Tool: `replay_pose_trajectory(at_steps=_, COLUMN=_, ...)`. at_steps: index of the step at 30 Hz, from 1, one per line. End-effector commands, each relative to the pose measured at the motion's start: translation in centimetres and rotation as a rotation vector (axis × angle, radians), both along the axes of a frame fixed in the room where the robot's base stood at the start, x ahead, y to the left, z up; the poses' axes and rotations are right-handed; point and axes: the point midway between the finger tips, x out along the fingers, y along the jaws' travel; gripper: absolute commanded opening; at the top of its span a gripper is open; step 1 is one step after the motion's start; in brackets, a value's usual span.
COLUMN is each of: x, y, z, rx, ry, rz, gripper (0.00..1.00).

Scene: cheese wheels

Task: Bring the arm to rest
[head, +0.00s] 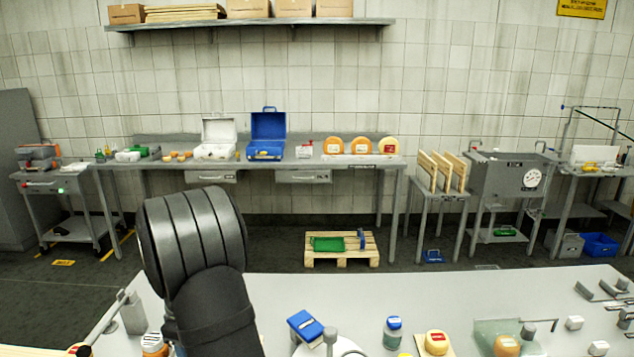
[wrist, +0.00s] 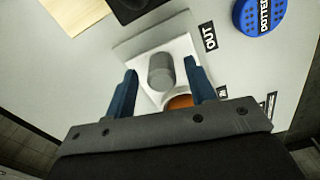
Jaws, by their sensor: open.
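My gripper (wrist: 160,66) shows in the wrist view with its two blue fingers apart. A grey cylinder (wrist: 160,72) stands on a pale square plate (wrist: 142,44) beyond and between the fingers; I see no contact with them. An orange round thing (wrist: 180,101) is partly hidden behind the gripper's base. In the head view my dark arm rises over the near table (head: 440,295) at left of centre; its fingers are not visible there.
On the near table are a blue block (head: 305,325), a blue-capped jar (head: 393,334) and a cheese wheel (head: 436,342). The table's middle is fairly clear.

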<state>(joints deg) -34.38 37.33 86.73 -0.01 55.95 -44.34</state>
Motion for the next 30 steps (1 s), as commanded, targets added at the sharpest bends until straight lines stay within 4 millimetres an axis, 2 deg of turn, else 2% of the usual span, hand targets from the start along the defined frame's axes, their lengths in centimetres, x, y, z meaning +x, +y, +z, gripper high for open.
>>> replay_pose_trajectory(at_steps=6, x=0.0, y=0.0, z=-1.6, rx=0.0, ry=0.0, rz=0.0, gripper=0.5)
replay_pose_trajectory(at_steps=15, x=0.0, y=0.1, z=-1.7, rx=0.0, ry=0.0, rz=0.0, gripper=0.5)
replay_pose_trajectory(at_steps=21, x=0.0, y=0.1, z=-1.7, rx=0.0, ry=0.0, rz=0.0, gripper=0.9)
replay_pose_trajectory(at_steps=23, x=0.0, y=0.1, z=-1.6, rx=0.001, ry=0.0, rz=0.001, gripper=1.0)
replay_pose_trajectory(at_steps=26, x=0.3, y=0.7, z=-0.6, rx=0.003, ry=-0.001, rz=0.012, gripper=1.0)
replay_pose_trajectory(at_steps=29, x=0.8, y=2.2, z=2.5, rx=0.006, ry=0.006, rz=0.046, gripper=1.0)
replay_pose_trajectory(at_steps=30, x=1.0, y=3.0, z=4.3, rx=0.007, ry=0.01, rz=0.065, gripper=1.0)
